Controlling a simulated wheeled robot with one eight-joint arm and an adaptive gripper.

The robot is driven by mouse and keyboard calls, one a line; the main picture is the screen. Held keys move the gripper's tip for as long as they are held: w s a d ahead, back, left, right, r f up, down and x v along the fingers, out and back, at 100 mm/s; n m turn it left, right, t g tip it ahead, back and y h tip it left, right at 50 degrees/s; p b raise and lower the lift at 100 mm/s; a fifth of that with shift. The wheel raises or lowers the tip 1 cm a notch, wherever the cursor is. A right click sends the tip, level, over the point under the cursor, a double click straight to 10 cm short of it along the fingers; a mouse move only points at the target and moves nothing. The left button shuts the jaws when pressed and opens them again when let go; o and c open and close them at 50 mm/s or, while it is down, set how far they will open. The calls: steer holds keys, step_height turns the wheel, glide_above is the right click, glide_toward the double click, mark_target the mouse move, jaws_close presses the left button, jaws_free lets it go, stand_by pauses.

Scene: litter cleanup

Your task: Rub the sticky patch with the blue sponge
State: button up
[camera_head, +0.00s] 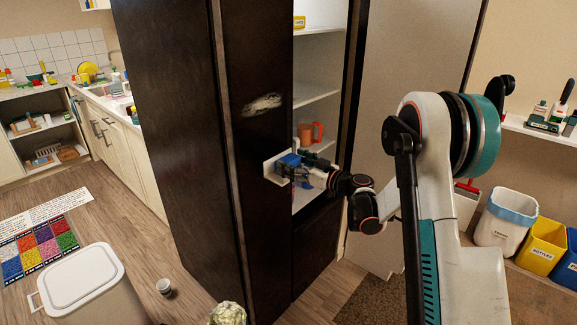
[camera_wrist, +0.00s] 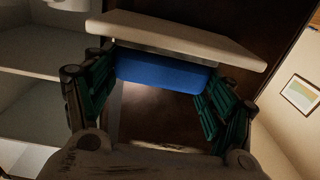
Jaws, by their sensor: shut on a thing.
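The blue sponge (camera_head: 289,160) is between the fingers of my gripper (camera_head: 303,171), beside the dark cabinet's front edge. In the wrist view the sponge (camera_wrist: 163,74) shows as a blue block gripped at both ends by the green-and-black fingers. The sticky patch appears to be the whitish smear (camera_head: 262,104) on the dark cabinet panel (camera_head: 255,145), above and left of my gripper.
Bins (camera_head: 506,216) stand at the right. A lidded white bin (camera_head: 82,278) and a small cup (camera_head: 164,287) are at the lower left.

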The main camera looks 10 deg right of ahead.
steer(key=shift+r+p, duration=1.3)
steer(key=shift+r, duration=1.25)
